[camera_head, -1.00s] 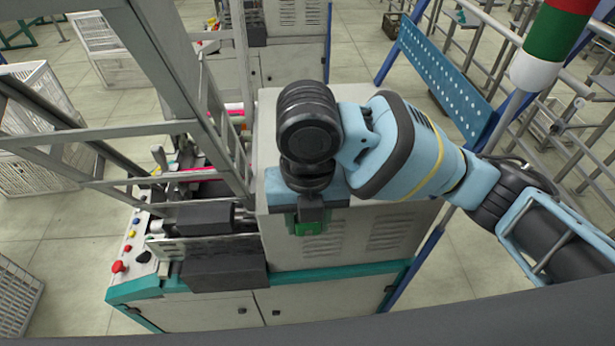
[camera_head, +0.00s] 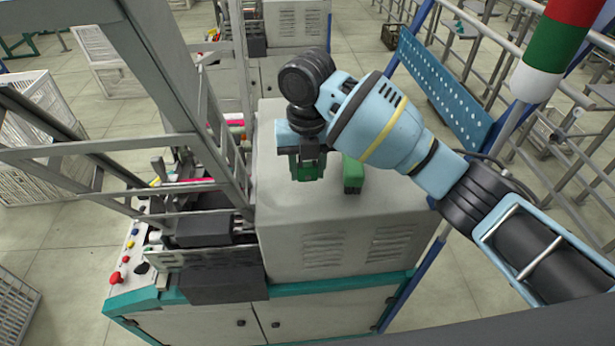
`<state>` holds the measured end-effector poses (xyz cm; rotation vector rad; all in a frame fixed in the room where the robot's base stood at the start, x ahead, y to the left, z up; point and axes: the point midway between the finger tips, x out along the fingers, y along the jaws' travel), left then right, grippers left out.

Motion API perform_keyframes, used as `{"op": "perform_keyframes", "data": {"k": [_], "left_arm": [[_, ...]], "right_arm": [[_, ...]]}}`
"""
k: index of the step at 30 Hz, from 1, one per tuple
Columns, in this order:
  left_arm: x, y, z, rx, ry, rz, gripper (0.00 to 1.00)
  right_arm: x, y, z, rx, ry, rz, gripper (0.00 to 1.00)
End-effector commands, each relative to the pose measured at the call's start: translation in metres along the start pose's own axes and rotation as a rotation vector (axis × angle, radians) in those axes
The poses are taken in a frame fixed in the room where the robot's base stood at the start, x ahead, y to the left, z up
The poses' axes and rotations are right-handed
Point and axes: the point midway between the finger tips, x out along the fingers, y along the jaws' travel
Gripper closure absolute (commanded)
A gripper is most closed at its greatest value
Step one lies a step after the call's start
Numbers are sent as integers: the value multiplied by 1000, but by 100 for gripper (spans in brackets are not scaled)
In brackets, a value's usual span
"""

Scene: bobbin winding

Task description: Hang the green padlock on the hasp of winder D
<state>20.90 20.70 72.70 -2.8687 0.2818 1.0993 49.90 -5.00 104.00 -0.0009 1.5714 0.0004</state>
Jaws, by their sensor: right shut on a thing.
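My right gripper (camera_head: 307,172) comes in from the right and points down over the grey cabinet top of the winding machine. It is shut on the green padlock (camera_head: 308,169), of which only a small green part shows between and below the dark fingers. The padlock's shackle cannot be made out. I cannot tell a hasp or a letter D on the machine from this view. My left gripper is not in view.
A green block-like thing (camera_head: 353,174) stands on the cabinet top (camera_head: 335,212), just right of the gripper. Grey frame bars (camera_head: 170,80) rise on the left. A control panel (camera_head: 128,255) with coloured buttons is at front left. A blue perforated panel (camera_head: 445,90) stands behind right.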

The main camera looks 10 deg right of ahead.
Motion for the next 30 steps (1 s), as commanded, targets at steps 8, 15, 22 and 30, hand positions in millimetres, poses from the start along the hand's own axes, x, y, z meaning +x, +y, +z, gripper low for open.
{"op": "perform_keyframes", "data": {"k": [8, 15, 22, 30], "left_arm": [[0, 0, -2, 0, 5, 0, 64], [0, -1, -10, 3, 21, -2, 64], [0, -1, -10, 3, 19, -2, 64], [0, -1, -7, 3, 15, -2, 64]], "right_arm": [[5, 0, 1, 1, -1, -1, 86], [32, -1, 1, 3, -1, 0, 86], [35, 0, 1, 2, -1, 0, 86], [39, -1, 1, 2, 0, 0, 52]]}}
